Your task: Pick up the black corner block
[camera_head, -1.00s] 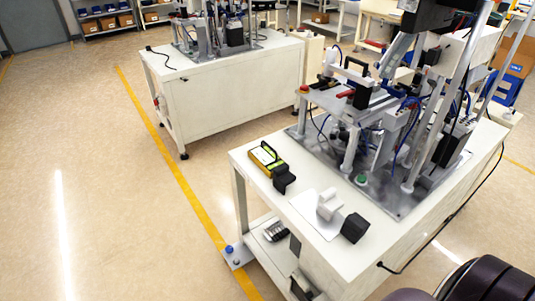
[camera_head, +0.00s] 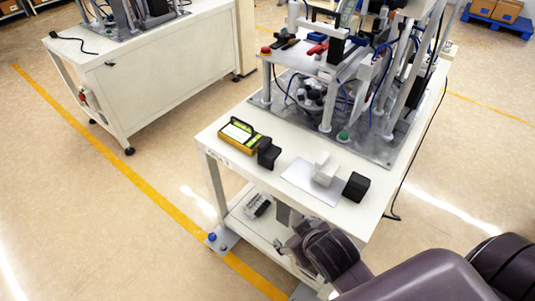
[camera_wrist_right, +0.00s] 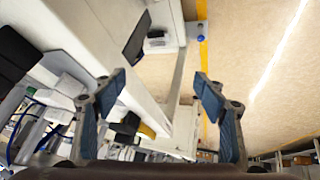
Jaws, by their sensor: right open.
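Two black blocks rest on the near table's white top. One black block (camera_head: 356,187) stands right of a white block (camera_head: 324,168). The other black block (camera_head: 268,153) is angular and stands beside a yellow-and-black device (camera_head: 238,135). I cannot tell for certain which is the corner block. My right gripper (camera_head: 304,268) is in front of the table's near edge, below the top and apart from both blocks. In the right wrist view its fingers (camera_wrist_right: 160,95) are spread and empty. There, one black block (camera_wrist_right: 15,55) is at the left edge. My left gripper is not in view.
The white block stands on a pale sheet (camera_head: 298,184). A metal machine fixture (camera_head: 330,105) fills the back of the tabletop. A lower shelf (camera_head: 240,215) holds a small device. Another white table (camera_head: 160,85) stands at the left. The floor at left is clear.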

